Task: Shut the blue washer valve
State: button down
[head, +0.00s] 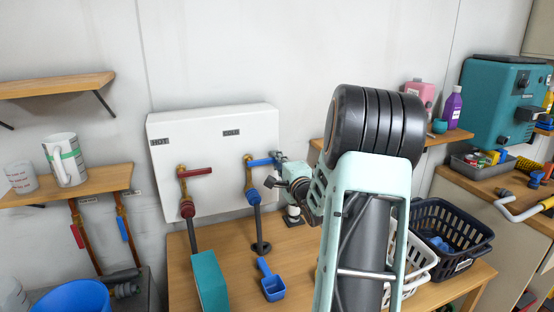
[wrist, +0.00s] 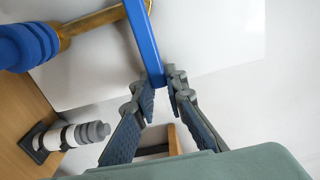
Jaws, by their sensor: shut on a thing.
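The blue washer valve has a blue lever (head: 260,162) on a brass body (head: 249,172), on the white panel under the "COLD" label. The lever lies about level and points right, across the upright pipe. My gripper (head: 281,163) is at the lever's right end, partly hidden by my arm. In the wrist view, the lever (wrist: 143,40) comes down from the top and its end sits between the fingertips of my gripper (wrist: 164,88), which is shut on it. The blue hose coupling (wrist: 28,46) and brass pipe show at upper left there.
A red lever (head: 196,173) on the "HOT" side sits left of the blue one, also about level. Below are a blue scoop (head: 271,282) and a teal box (head: 209,283) on the wooden bench. White and dark baskets (head: 451,232) stand right of my arm.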

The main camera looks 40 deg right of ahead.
jog(key=c, duration=1.9)
grip_release()
jog(key=shift+f, duration=0.1)
jog(key=shift+c, duration=0.2)
jog(key=v, duration=1.2)
